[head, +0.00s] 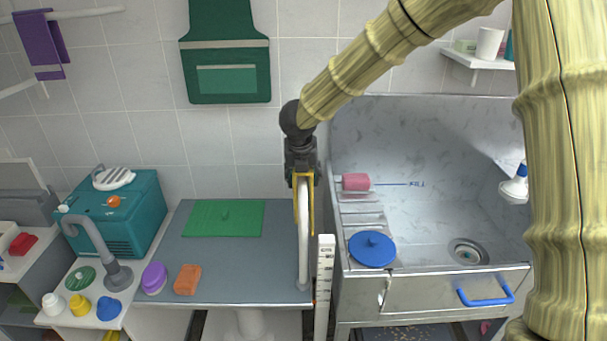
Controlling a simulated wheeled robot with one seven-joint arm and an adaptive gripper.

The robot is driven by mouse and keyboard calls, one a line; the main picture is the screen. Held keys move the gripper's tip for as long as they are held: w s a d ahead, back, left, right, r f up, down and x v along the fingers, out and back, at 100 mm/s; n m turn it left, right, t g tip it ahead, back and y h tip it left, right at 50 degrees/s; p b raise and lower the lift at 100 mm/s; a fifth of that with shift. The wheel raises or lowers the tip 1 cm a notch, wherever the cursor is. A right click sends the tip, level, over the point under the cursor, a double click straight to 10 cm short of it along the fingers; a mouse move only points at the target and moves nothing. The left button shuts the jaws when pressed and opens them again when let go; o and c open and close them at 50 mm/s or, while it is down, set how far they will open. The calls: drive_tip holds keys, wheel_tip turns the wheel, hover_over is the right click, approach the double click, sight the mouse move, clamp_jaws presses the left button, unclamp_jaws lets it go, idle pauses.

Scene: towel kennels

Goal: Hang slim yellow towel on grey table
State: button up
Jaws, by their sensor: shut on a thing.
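The slim yellow towel (311,208) hangs in narrow strips below my gripper (302,176), which is shut on its top. The strips hang on either side of a white rail (303,250) at the right edge of the grey table (235,282). The right strip hangs lower than the left. The towel looks draped over the rail, but I cannot tell whether it touches it. The top of the rail is hidden behind my gripper and the towel.
A green mat (222,218), an orange sponge (187,280) and a purple round thing (154,278) lie on or near the table. A steel sink (430,290) stands right, beyond a white upright scale (324,285). A green apron (225,50) hangs behind.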

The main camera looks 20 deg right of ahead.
drive_tip(key=shift+f+b, duration=0.65)
drive_tip(key=shift+f, duration=0.55)
drive_tip(key=o, duration=1.1)
drive_tip(key=shift+o, duration=0.2)
